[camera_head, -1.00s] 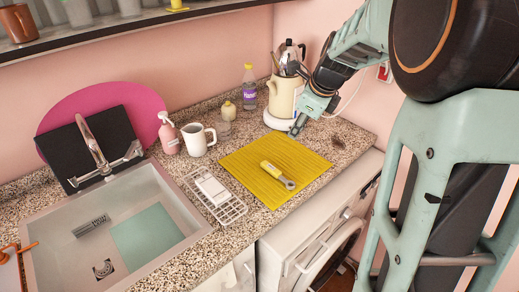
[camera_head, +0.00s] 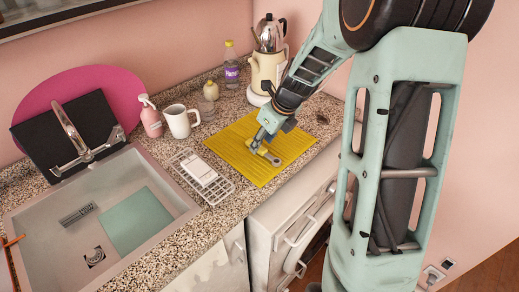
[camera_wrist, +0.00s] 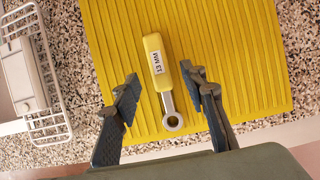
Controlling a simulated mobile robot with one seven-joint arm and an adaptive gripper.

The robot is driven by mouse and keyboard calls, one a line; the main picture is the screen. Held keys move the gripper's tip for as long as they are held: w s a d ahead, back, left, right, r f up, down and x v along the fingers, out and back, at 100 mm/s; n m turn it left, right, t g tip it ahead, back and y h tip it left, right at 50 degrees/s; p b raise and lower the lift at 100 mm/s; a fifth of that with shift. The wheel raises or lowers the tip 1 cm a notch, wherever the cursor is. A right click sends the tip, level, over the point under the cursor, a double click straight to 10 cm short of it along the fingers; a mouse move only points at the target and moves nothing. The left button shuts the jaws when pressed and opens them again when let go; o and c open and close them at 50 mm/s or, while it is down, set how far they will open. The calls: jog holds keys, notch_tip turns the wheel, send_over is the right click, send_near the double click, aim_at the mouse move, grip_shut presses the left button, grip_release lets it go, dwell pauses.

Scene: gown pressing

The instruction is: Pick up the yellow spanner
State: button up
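The yellow spanner (camera_wrist: 157,62) lies flat on the yellow ribbed mat (camera_wrist: 215,50). In the wrist view its yellow handle carries a "13 MM" label and its grey ring end points towards my gripper. My gripper (camera_wrist: 161,88) is open and empty, with one finger on each side of the spanner in the picture. I cannot tell how high the fingers are above it. In the head view my gripper (camera_head: 263,142) is over the mat (camera_head: 236,158) and covers part of the spanner; the ring end (camera_head: 273,160) shows beside it.
A white wire rack (camera_head: 203,178) stands left of the mat, beside the sink (camera_head: 60,245). A white mug (camera_head: 181,122), pink spray bottle (camera_head: 151,118), purple-labelled bottle (camera_head: 231,65) and cream kettle (camera_head: 264,70) stand behind. The mat's right part is clear.

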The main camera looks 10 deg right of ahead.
jog(key=shift+x, duration=1.1)
grip_shut()
jog(key=shift+r, duration=0.1)
jog(key=shift+r+p, duration=1.7)
jog(key=s+a+r+p, duration=0.3)
jog(key=s+r+p, duration=0.4)
jog(key=s, duration=0.6)
notch_tip(320, 180, up, 3)
jog(key=shift+s+a+f+p, duration=0.25)
jog(key=shift+s+p, duration=0.05)
